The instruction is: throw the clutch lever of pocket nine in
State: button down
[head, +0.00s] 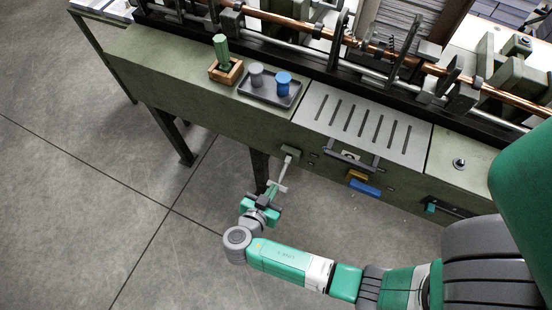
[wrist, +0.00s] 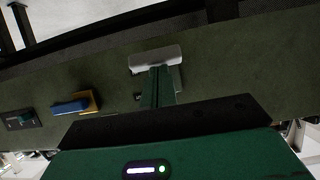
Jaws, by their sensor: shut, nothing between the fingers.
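A pale lever (head: 284,171) with a short crosswise handle sticks out and down from a green block (head: 290,153) on the front of the green machine bench; I take it for the clutch lever, but no pocket number is readable. My gripper (head: 272,191) is at the lever's outer end, in front of the bench. In the wrist view the shut green fingers (wrist: 158,84) reach up to a pale grey bar (wrist: 155,58), which seems to be the handle. Nothing is between the fingers. I cannot tell whether they touch the bar.
A yellow part (head: 357,175) and a blue part (head: 365,189) project from the bench front to the right, with a dark bar handle (head: 345,160) above. A tray (head: 262,96) with two cups and a wooden box (head: 225,74) stand on top. Floor in front is clear.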

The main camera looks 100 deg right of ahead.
jog(key=shift+s+a+f, duration=0.1)
jog(key=shift+a+f, duration=0.05)
jog(key=shift+f, duration=0.35)
jog(key=d+r+p+v, duration=0.1)
jog(key=r+p+v, duration=0.1)
jog(key=v, duration=1.1)
jog(key=shift+r+p, duration=0.3)
jog(key=shift+p, duration=0.45)
jog(key=shift+s+a, duration=0.1)
jog(key=shift+a, duration=0.05)
